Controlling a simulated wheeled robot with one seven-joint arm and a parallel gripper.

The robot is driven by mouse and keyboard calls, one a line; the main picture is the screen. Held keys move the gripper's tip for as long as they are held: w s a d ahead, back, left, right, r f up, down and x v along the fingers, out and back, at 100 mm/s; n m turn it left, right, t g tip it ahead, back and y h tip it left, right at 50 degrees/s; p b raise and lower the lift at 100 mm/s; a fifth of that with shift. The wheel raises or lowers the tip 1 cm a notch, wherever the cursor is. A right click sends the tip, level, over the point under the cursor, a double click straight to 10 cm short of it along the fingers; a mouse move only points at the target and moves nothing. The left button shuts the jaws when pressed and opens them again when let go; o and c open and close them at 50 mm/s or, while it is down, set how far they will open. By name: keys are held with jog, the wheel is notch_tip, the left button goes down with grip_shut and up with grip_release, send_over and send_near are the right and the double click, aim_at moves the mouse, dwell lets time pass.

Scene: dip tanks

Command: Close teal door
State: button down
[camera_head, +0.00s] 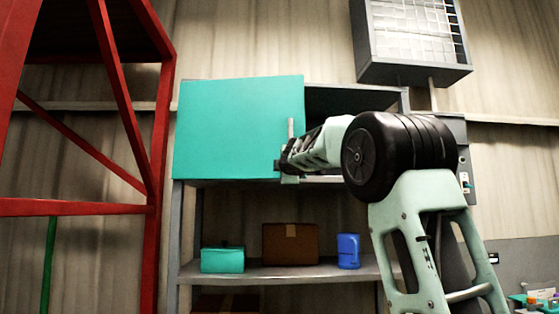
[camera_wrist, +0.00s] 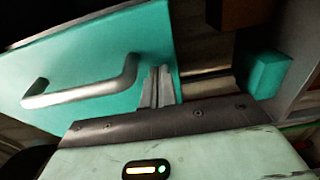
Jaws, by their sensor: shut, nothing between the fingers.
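The teal door (camera_head: 235,130) of the upper cabinet hangs partly open, with the dark interior (camera_head: 350,100) showing to its right. Its grey bar handle (camera_head: 291,130) sits near the right edge. My gripper (camera_head: 284,166) is at the door's lower right corner, just below the handle. In the wrist view, the shut, empty fingers (camera_wrist: 158,88) lie beside the handle (camera_wrist: 85,90), near the edge of the teal door (camera_wrist: 110,50). They are not around the handle. I cannot tell whether the fingertips touch the door.
Below the cabinet, a shelf (camera_head: 285,273) holds a teal box (camera_head: 222,260), a brown carton (camera_head: 290,244) and a blue container (camera_head: 348,251). A red frame (camera_head: 158,160) stands at left. A grey unit with a grille (camera_head: 412,40) hangs at upper right.

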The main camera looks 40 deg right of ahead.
jog(key=shift+w+d+p, duration=0.35)
jog(key=shift+w+d, duration=0.4)
jog(key=shift+d, duration=0.2)
jog(key=shift+w+d+p, duration=0.35)
jog(key=shift+w+d, duration=0.35)
jog(key=shift+d, duration=0.2)
